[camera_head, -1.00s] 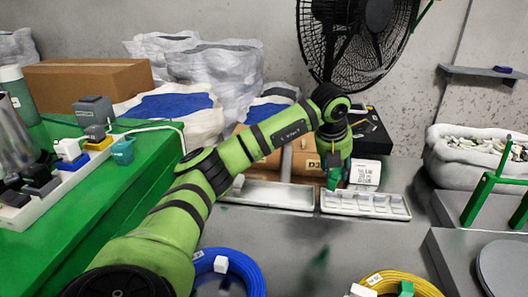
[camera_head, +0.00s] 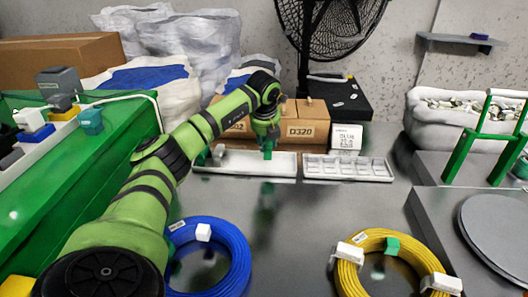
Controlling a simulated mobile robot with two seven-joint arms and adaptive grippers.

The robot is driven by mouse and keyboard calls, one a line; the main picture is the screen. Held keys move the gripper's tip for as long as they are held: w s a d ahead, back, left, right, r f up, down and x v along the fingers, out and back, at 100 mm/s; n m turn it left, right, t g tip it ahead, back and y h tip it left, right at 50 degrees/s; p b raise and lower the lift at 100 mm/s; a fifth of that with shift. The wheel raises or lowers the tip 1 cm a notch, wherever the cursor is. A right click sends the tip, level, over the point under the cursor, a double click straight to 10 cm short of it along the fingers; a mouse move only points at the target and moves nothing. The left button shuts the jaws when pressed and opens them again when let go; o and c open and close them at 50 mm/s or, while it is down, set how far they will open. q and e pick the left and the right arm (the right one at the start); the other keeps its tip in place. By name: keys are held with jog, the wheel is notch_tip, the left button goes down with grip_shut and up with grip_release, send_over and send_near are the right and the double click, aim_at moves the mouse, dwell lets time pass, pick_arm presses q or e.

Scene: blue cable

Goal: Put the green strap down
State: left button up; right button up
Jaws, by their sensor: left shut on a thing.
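My left gripper (camera_head: 267,143) points down over the right part of the long plain tray (camera_head: 283,171). It is shut on a small green strap (camera_head: 267,154), whose lower end shows below the fingers. I cannot tell whether the strap touches the tray. The yellow cable coil (camera_head: 344,277) has a green strap (camera_head: 391,246) and white straps (camera_head: 350,253). My right gripper is not in view.
A divided tray (camera_head: 348,169) stands right of the plain tray. Cardboard boxes (camera_head: 304,128) and a white labelled box (camera_head: 346,137) are behind. The green bench (camera_head: 60,215) is at the left. The grey table between trays and coils is clear.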

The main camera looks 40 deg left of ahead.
pick_arm(q)
jog(key=shift+s+a+f, duration=0.1)
jog(key=shift+a+f, duration=0.25)
jog(key=shift+f, duration=1.95)
jog(key=o, duration=1.1)
jog(key=shift+c, duration=0.2)
jog(key=shift+d+r, duration=0.1)
jog(key=shift+r, duration=0.3)
jog(key=v, duration=1.1)
jog(key=shift+s+r, duration=0.2)
